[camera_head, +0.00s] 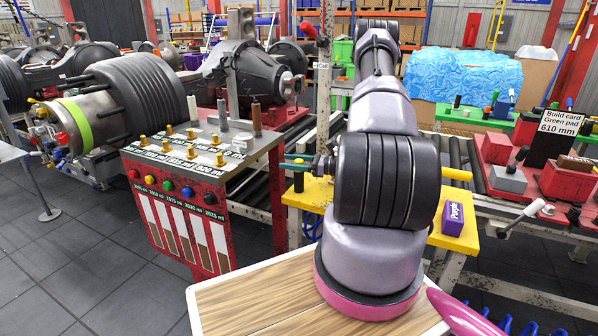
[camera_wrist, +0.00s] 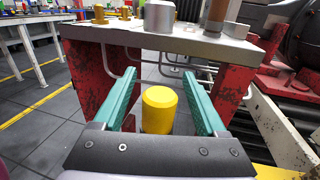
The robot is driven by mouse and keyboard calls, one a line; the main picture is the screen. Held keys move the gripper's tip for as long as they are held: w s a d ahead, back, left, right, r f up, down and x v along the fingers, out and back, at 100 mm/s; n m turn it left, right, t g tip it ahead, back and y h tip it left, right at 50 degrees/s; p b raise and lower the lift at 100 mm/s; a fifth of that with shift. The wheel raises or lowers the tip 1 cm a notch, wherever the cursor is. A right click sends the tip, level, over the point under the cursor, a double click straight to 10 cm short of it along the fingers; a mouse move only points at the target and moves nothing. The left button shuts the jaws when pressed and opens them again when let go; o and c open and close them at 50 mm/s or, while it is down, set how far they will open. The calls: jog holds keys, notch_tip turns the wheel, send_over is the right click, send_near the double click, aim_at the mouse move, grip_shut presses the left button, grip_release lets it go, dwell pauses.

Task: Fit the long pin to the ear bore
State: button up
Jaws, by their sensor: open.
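My gripper (camera_wrist: 161,68) is open in the wrist view, with its two teal fingers spread. A yellow cylinder (camera_wrist: 159,110) shows between and beyond them; I cannot tell how far away it is. In the head view my gripper (camera_head: 297,162) is partly hidden by my arm, beside the red-framed stand. Upright pins stand on that stand's top: a grey one (camera_head: 222,112), a brown one (camera_head: 256,119) and a pale one (camera_head: 240,140). A grey cylinder (camera_wrist: 160,16) also stands there in the wrist view. I cannot tell which pin is the long one. I cannot make out the ear bore.
The red stand (camera_head: 185,205) has coloured buttons and brass fittings. A yellow table (camera_head: 446,237) carries a purple block (camera_head: 453,218). A build card (camera_head: 556,130) reads "Green pad 610 mm". Axle assemblies (camera_head: 255,80) are behind. The dark floor at left front (camera_head: 60,270) is free.

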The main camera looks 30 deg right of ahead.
grip_shut()
jog(key=shift+r, duration=0.1)
